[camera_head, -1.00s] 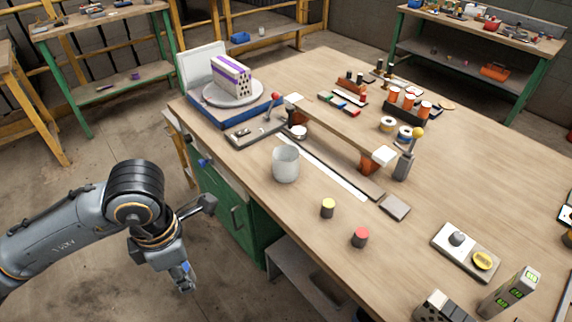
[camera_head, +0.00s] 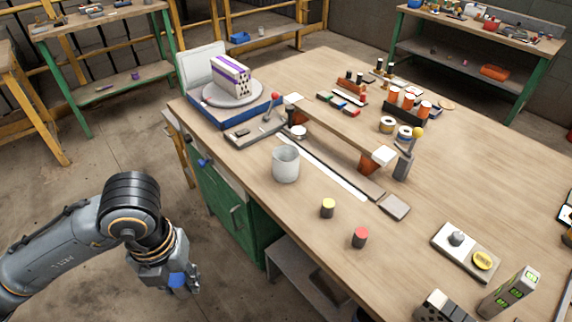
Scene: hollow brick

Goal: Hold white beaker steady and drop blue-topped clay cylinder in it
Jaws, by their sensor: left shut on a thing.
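The white beaker (camera_head: 286,165) stands upright near the left edge of the workbench, and no gripper touches it. My left gripper (camera_head: 180,284) is off the bench at the lower left, over the floor. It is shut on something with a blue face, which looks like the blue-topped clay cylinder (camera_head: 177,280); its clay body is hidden. A yellow-topped cylinder (camera_head: 327,208) and a red-topped cylinder (camera_head: 360,238) stand on the bench to the right of and nearer than the beaker. My right gripper is out of view.
A long beam on supports (camera_head: 340,130) runs behind the beaker. A turntable (camera_head: 233,94) bears a white and purple hollow brick (camera_head: 231,75). A grey tray (camera_head: 466,252) and a green-lit block (camera_head: 510,293) are at the right. The wood around the cylinders is clear.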

